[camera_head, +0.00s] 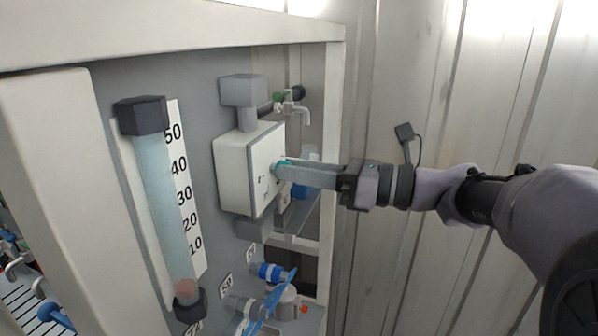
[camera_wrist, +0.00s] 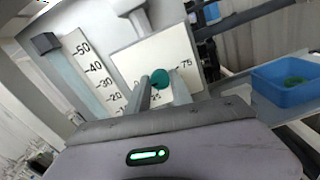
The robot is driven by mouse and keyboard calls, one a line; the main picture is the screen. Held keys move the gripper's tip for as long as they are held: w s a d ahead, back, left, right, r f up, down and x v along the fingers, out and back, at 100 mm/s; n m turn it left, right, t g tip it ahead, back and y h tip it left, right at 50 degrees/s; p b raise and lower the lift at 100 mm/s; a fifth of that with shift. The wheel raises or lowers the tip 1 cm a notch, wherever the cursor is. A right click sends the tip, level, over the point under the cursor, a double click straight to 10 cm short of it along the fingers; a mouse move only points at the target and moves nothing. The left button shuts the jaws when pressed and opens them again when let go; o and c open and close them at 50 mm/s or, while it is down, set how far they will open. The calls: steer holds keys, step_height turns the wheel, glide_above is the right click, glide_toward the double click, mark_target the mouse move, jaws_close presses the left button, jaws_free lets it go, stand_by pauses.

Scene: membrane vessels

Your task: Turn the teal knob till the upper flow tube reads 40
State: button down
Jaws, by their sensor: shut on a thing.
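The teal knob (camera_head: 278,167) sits on the front face of a white box (camera_head: 233,165) on the grey panel. It also shows in the wrist view (camera_wrist: 161,77), on a white dial plate (camera_wrist: 140,65) with the figure 75 at its upper right. My gripper (camera_head: 283,170) reaches in from the right and its two fingers (camera_wrist: 162,84) are shut on the knob, hiding part of it. The flow tube (camera_head: 165,200) stands left of the box, with a scale from 10 to 50. Its reddish float (camera_head: 187,290) rests at the bottom, below the 10 mark.
A blue-handled valve (camera_head: 275,300) sticks out below the box. A small tap (camera_head: 295,105) is above right. A white frame post (camera_head: 330,170) stands close beside my fingers. A blue bin (camera_wrist: 288,84) is at right in the wrist view.

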steer(key=shift+f, duration=0.1)
steer(key=shift+s+n+b, duration=0.1)
steer(key=shift+n+b, duration=6.8)
steer(key=shift+b, duration=0.7)
steer(key=c, duration=1.1)
jaws_free()
